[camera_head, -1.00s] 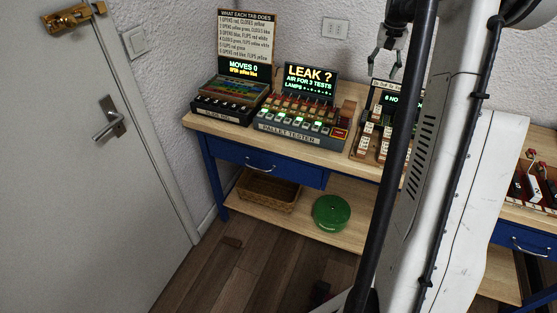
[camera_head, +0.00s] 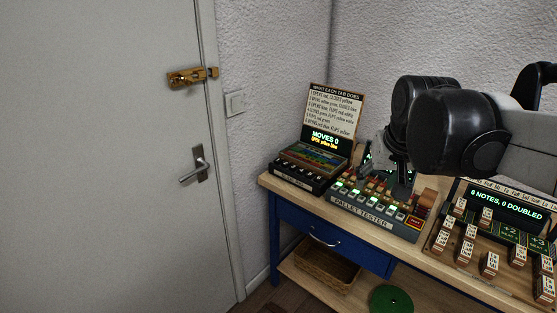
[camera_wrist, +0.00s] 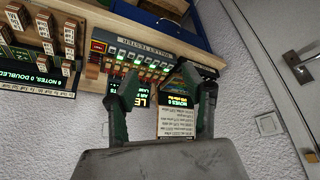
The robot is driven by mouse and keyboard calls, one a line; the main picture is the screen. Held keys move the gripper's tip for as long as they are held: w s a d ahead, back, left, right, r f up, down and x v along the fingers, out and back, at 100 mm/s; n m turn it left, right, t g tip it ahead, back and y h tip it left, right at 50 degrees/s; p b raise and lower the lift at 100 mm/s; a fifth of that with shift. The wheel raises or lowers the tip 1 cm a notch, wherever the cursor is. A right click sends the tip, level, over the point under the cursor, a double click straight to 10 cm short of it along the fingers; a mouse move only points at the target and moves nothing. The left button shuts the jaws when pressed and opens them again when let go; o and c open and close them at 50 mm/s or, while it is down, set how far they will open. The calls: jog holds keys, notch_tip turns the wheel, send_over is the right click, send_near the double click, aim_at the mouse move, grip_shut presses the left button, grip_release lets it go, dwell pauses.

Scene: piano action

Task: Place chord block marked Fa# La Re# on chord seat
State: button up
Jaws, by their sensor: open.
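Several wooden chord blocks with white label faces stand on the chord board (camera_head: 472,262) at the lower right of the head view. One block (camera_head: 490,263) stands near its front; others line its back and right side. The labels are too small to read, so I cannot tell which is Fa# La Re#. Markings reading "SEAT" show near the board's screen (camera_head: 507,205), which says "6 NOTES, 0 DOUBLED". My gripper (camera_wrist: 168,88) is open and empty, above the pallet tester, left of the board. Blocks (camera_wrist: 70,34) also show at the wrist view's upper left.
The pallet tester (camera_head: 375,212) stands left of the chord board. A slider box (camera_head: 308,168) with an upright instruction card (camera_head: 333,108) stands at the table's left end. A wall lies behind and a door (camera_head: 110,160) to the left. A basket (camera_head: 325,268) sits on the lower shelf.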

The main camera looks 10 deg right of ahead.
jog(key=s+a+f+n+t, duration=0.1)
jog(key=s+a+f, duration=0.2)
jog(key=s+a, duration=0.2)
jog(key=s+a+f+n+t+y, duration=0.1)
jog(key=s+a+f, duration=0.2)
jog(key=s+a, duration=0.2)
jog(key=shift+s+a+f+n, duration=0.2)
jog(key=shift+s+n, duration=0.1)
